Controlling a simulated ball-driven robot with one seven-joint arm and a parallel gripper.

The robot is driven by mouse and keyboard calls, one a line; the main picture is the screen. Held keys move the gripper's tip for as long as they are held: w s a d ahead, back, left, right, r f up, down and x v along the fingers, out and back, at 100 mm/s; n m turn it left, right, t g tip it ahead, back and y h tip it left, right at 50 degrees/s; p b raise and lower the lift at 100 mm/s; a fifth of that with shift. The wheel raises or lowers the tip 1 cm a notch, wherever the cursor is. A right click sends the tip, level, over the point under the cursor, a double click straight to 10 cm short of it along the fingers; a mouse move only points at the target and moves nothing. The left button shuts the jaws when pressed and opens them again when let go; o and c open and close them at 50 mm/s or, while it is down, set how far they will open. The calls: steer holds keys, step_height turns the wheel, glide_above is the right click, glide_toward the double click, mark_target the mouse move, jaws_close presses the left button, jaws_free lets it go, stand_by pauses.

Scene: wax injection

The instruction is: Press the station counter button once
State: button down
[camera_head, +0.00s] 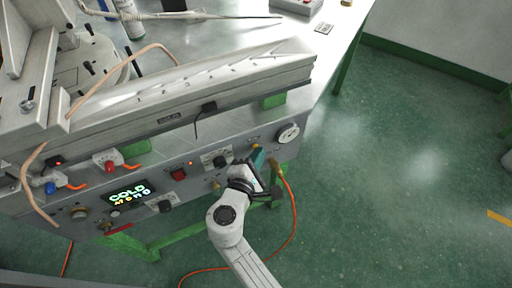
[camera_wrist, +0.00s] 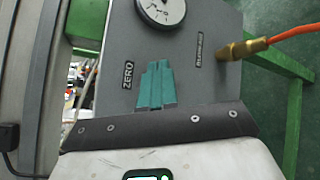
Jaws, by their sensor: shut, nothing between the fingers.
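The grey station front panel (camera_head: 140,186) faces me in the head view. My gripper (camera_head: 258,157) is at the panel's right part, below and left of the round gauge (camera_head: 288,133). In the wrist view its teal fingers (camera_wrist: 157,85) are shut together with nothing between them, pointing at the panel beside a "ZERO" label (camera_wrist: 128,76). I cannot tell whether the fingertips touch the panel. No counter button shows clearly; the panel patch behind the fingers is hidden. The gauge also shows in the wrist view (camera_wrist: 160,10).
A brass fitting with an orange hose (camera_wrist: 260,45) sits right of my fingers in the wrist view. Green floor (camera_head: 400,180) is open at right.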

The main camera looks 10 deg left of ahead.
steer(key=shift+s+d, duration=0.1)
stand_by(0.3)
steer(key=shift+s+d+p, duration=0.4)
steer(key=shift+s, duration=0.15)
steer(key=shift+s, duration=0.1)
steer(key=s+d, duration=0.1)
steer(key=s, duration=0.1)
steer(key=s+d+p, duration=0.1)
steer(key=s, duration=0.1)
steer(key=shift+d+p, duration=0.3)
steer(key=shift+d, duration=0.1)
steer(key=shift+d, duration=0.1)
stand_by(0.6)
